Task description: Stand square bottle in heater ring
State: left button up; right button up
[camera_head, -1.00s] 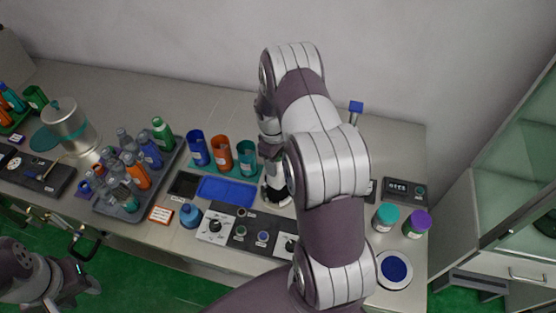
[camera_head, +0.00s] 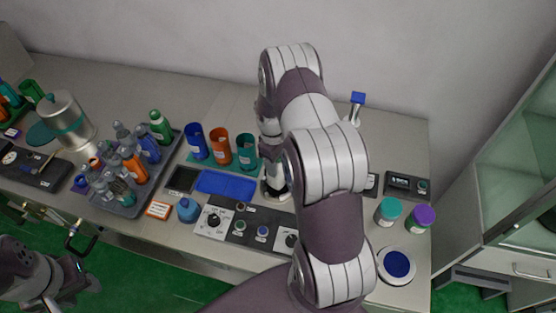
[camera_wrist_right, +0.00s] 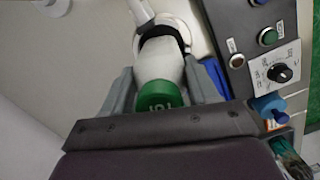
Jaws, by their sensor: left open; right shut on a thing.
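The square bottle shows in the right wrist view as a pale body (camera_wrist_right: 161,62) with a green cap (camera_wrist_right: 156,95). My right gripper (camera_wrist_right: 160,84) is shut on it, with a grey finger on either side. The bottle's far end is at the black heater ring (camera_wrist_right: 165,33); I cannot tell whether it is inside the ring or just above it. In the head view the black ring (camera_head: 276,194) shows partly beside my right arm, which hides the bottle and most of the gripper. My left gripper (camera_head: 82,276) is open and empty, low at the left, off the bench.
A grey tray (camera_head: 118,208) of several bottles stands left, beside blue, orange and teal cups (camera_head: 221,147). Two capped jars (camera_head: 389,212) stand right.

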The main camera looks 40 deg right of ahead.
jog(key=shift+f+b, duration=1.1)
jog(key=shift+f, duration=0.55)
jog(key=o, duration=1.6)
notch_tip(320, 180, up, 9)
jog(key=p, duration=0.7)
jog(key=shift+r, duration=0.1)
